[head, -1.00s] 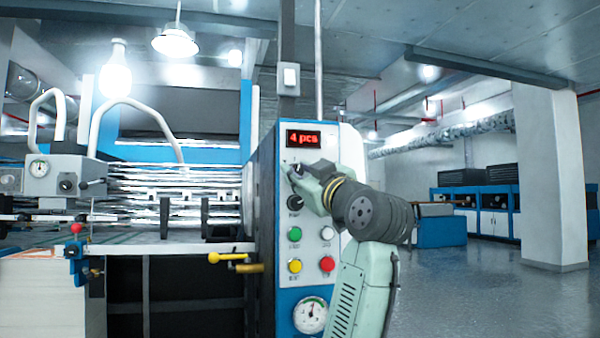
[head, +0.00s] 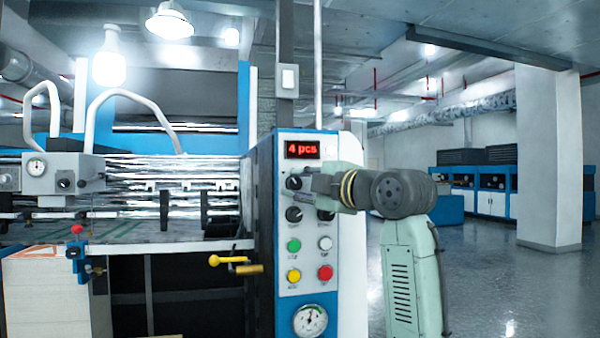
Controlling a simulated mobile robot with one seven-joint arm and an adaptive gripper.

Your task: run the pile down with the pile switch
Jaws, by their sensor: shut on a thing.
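The control panel (head: 284,250) stands in the middle of the head view, a blue and grey cabinet with a red "4 pcs" display. My gripper (head: 302,189) reaches it from the right and is shut on the upper-left black rotary knob (head: 293,182), just under the display. The knob labels are too small to read, so I cannot tell by label which is the pile switch. A white sheet pile (head: 45,290) stands at the lower left.
Below the knobs are green (head: 294,245), white (head: 325,243), yellow (head: 293,275) and red (head: 325,272) buttons, with a dial gauge (head: 310,320) under them. A yellow-handled lever (head: 228,260) sticks out left of the panel. Open floor (head: 500,280) lies to the right.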

